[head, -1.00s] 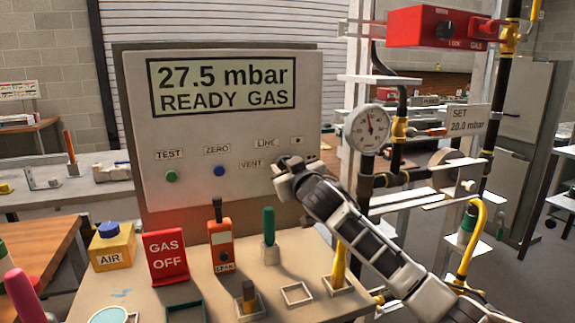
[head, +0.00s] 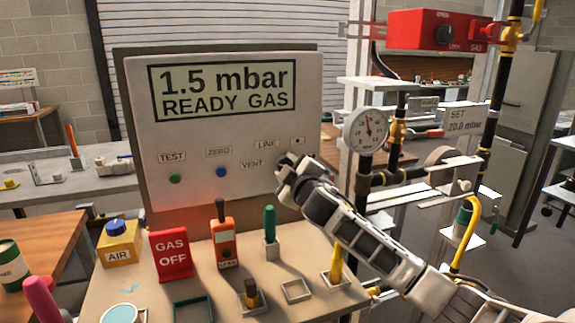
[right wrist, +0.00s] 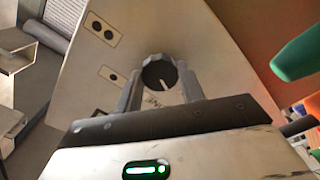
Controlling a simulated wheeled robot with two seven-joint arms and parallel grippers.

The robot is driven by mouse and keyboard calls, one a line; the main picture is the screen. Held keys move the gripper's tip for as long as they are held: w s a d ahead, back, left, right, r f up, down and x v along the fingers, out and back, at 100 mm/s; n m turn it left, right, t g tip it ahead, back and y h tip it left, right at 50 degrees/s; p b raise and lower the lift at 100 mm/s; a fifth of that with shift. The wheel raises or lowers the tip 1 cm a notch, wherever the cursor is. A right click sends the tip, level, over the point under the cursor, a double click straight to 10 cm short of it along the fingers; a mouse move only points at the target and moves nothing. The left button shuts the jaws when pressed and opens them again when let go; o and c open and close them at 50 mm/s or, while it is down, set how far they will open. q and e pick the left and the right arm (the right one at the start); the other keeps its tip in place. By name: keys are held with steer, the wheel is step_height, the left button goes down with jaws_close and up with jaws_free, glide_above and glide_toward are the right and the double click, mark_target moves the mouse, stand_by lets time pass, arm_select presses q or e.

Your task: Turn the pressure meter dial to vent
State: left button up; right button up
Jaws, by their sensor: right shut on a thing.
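The pressure meter (head: 140,130) is a large pale panel on the bench. Its display (head: 222,90) reads 1.5 mbar, READY GAS. A green button under TEST and a blue button under ZERO sit low on its face. The VENT (head: 252,164) and LINE (head: 266,144) labels are beside the dial. In the right wrist view the dark round dial (right wrist: 160,74) with a white pointer line sits between my fingers. My right gripper (head: 287,166) is shut on it and hides it in the head view. My left gripper is not in view.
On the bench stand a red GAS OFF sign (head: 171,254), a yellow AIR box (head: 118,243), an orange detector (head: 223,240) and a green-handled tool (head: 270,228). Pipes with a round gauge (head: 366,130) and a red box (head: 432,30) are at the right.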

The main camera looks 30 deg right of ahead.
stand_by(0.4)
steer(key=o, duration=1)
steer(key=b+v, duration=0.2)
steer(key=v, duration=1.4)
steer(key=shift+d, duration=0.1)
steer(key=shift+f, duration=0.15)
